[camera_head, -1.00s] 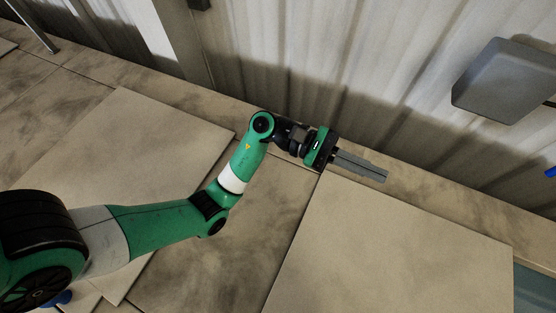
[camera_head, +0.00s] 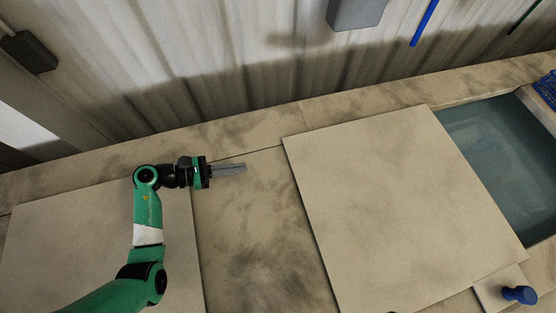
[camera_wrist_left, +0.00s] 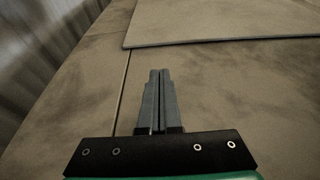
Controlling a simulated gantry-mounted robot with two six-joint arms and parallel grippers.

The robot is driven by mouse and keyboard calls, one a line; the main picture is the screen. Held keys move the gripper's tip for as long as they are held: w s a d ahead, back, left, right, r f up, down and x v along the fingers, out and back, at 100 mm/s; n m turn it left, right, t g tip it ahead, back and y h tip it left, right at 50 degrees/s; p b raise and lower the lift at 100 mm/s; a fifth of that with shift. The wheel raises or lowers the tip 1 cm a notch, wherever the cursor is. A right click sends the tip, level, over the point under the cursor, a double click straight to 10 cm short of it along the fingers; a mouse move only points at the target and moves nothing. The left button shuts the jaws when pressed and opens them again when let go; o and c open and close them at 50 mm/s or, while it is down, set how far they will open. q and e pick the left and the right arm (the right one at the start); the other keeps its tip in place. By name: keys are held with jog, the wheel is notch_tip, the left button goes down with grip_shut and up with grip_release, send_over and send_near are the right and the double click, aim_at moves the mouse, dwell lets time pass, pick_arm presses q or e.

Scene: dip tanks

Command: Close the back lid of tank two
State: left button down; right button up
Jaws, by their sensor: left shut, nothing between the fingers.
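A flat pale lid panel (camera_head: 400,195) lies in the middle right of the head view, with open tank water (camera_head: 505,150) along its right side. Another pale lid panel (camera_head: 60,250) lies at the left, partly behind my left arm. I cannot tell which panel belongs to tank two. My left gripper (camera_head: 243,166) is shut and empty, over the bare deck between the panels, left of the middle panel and apart from it. In the left wrist view, the shut fingers (camera_wrist_left: 159,75) point toward a panel edge (camera_wrist_left: 215,38) ahead. My right gripper is out of view.
A corrugated wall (camera_head: 240,60) runs along the back, with a grey box (camera_head: 355,12) and a blue pole (camera_head: 424,22) on or near it. A blue knob (camera_head: 519,294) sits on a small panel at the lower right. A blue basket (camera_head: 547,90) shows at the right edge.

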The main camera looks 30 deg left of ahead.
pick_arm(q)
jog(key=b, duration=0.4)
send_near(289, 160)
jog(key=shift+w+d+f, duration=0.3)
jog(key=shift+d+f, duration=0.1)
jog(key=shift+f, duration=0.15)
jog(key=shift+w+d+f, duration=0.35)
jog(key=shift+f, duration=0.2)
jog(key=w+d, duration=0.2)
jog(key=shift+w+d+r, duration=0.15)
jog(key=shift+w, duration=0.2)
jog(key=shift+w+d+r, duration=0.1)
jog(key=shift+w+d, duration=0.1)
jog(key=shift+w, duration=0.05)
